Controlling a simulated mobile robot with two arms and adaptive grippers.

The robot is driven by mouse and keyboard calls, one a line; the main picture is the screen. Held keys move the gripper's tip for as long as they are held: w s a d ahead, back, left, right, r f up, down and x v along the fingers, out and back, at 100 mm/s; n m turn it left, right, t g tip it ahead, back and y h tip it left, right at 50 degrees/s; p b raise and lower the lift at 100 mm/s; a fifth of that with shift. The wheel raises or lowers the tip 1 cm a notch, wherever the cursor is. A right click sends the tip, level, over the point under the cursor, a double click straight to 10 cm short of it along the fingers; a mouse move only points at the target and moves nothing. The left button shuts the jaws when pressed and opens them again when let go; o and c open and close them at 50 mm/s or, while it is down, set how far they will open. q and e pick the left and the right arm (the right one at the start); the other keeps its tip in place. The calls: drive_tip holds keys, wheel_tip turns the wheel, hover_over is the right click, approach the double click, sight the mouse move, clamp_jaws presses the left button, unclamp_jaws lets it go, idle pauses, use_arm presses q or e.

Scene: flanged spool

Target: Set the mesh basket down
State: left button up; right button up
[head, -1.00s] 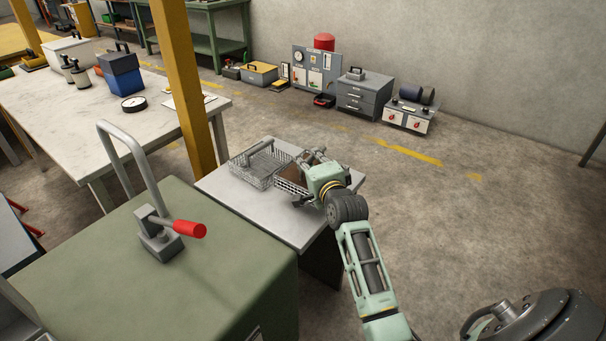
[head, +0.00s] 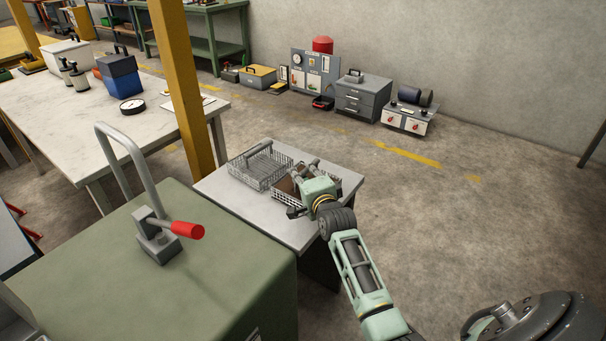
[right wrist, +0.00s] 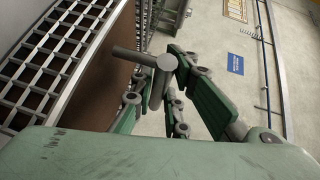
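The mesh basket (head: 279,196) is a grey wire basket with brown contents, low over the right half of the small grey table (head: 221,196). I cannot tell whether its whole base touches the tabletop. My right gripper (head: 301,186) is at the basket's near right side, its fingers around the grey bar handle (right wrist: 157,72). The fingers appear shut on that handle, though their contact is partly hidden. In the right wrist view, the basket's mesh wall (right wrist: 58,62) fills the left side. My left gripper is not in view.
A second wire basket (head: 262,178) with a grey handle stands just left on the same table. A yellow post (head: 182,85) rises behind. A green cabinet (head: 140,290) with a red-handled lever (head: 186,229) stands in front left. Open floor lies to the right.

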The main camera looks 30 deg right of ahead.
drive_tip(key=o, duration=0.4)
drive_tip(key=shift+r, duration=0.1)
drive_tip(key=v, duration=1.2)
drive_tip(key=shift+p, duration=0.3)
